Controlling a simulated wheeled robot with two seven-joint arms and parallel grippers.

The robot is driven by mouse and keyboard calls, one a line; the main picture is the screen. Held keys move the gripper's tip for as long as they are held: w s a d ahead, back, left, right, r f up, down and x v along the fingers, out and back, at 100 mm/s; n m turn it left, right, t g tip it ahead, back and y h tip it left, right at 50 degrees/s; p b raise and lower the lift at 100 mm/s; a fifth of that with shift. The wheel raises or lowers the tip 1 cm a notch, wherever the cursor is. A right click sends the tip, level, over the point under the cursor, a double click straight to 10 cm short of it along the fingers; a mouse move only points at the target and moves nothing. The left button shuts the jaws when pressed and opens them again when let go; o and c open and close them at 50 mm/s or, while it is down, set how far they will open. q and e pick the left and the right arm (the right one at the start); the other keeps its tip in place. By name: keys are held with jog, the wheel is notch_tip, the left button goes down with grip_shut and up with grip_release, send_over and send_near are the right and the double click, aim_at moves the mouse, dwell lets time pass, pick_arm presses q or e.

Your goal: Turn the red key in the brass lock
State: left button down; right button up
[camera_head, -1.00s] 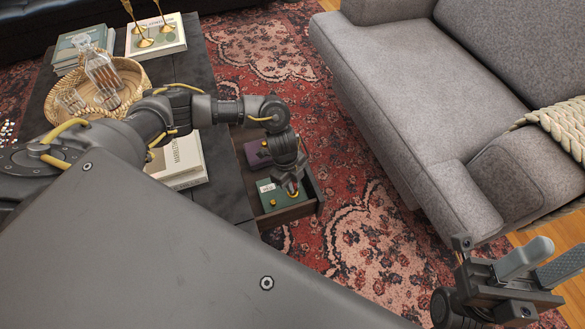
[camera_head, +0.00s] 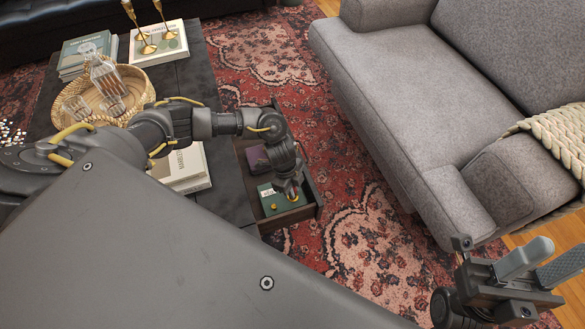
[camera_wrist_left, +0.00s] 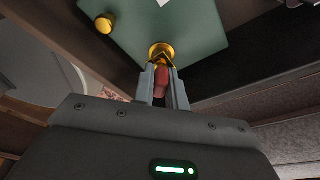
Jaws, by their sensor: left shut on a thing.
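A green box (camera_head: 283,203) with a brass knob (camera_wrist_left: 105,23) lies in the open drawer. In the left wrist view the round brass lock (camera_wrist_left: 161,50) is on the green face (camera_wrist_left: 195,28) of the box. My left gripper (camera_head: 291,190) reaches down over the box. In the left wrist view its fingers (camera_wrist_left: 163,86) are closed on the red key (camera_wrist_left: 161,82), which is right at the lock. The fingers hide part of the key, and its tip cannot be seen. My right gripper (camera_head: 541,262) is at the lower right, its fingers apart and empty.
The dark drawer (camera_head: 313,205) sticks out of the black coffee table (camera_head: 222,165). A purple box (camera_head: 256,158) lies behind the green one. Books (camera_head: 184,170) and a woven tray (camera_head: 146,88) are on the table. A grey sofa (camera_head: 400,110) stands to the right, with open rug between.

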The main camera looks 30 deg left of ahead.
pick_arm(q)
jog(key=shift+n+p, duration=0.3)
jog(key=shift+p, duration=0.1)
dwell(0.3)
jog(key=shift+r+n+p, duration=0.1)
jog(key=shift+n+p, duration=0.2)
jog(key=shift+p, duration=0.15)
jog(key=shift+n+t+p, duration=0.3)
jog(key=shift+n+p, duration=0.7)
jog(key=shift+p, duration=0.35)
